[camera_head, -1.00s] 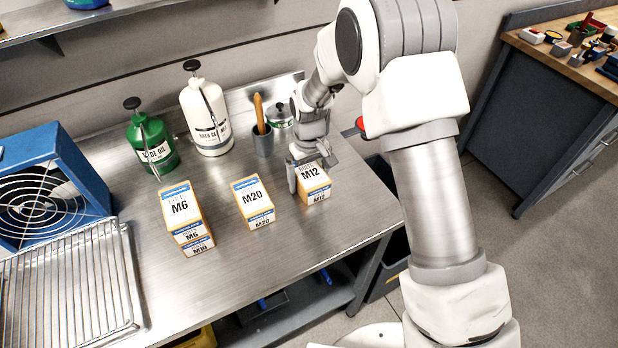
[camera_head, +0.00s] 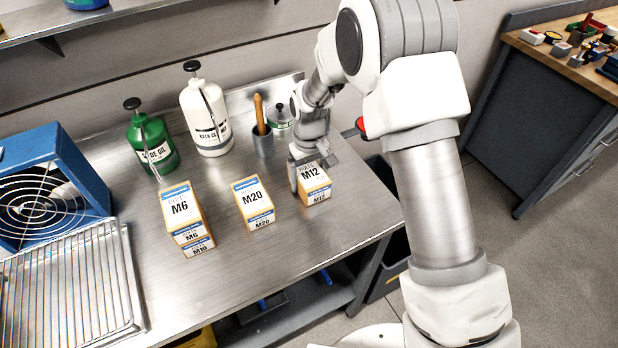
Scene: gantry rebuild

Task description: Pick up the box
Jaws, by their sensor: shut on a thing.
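The M12 box (camera_head: 317,188), white and orange with a blue stripe, is on the steel bench at the right of the row of boxes. My gripper (camera_head: 309,174) is over it from behind, with one finger down its left side, and is shut on it. The far finger is mostly hidden. I cannot tell whether the box is clear of the bench top. The M20 box (camera_head: 254,203) stands to its left, apart from it. The M6 box (camera_head: 186,215) is further left, on top of an M10 box (camera_head: 199,247).
A wire rack (camera_head: 70,285) and blue fan unit (camera_head: 50,185) fill the left. The bench front (camera_head: 290,250) is clear.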

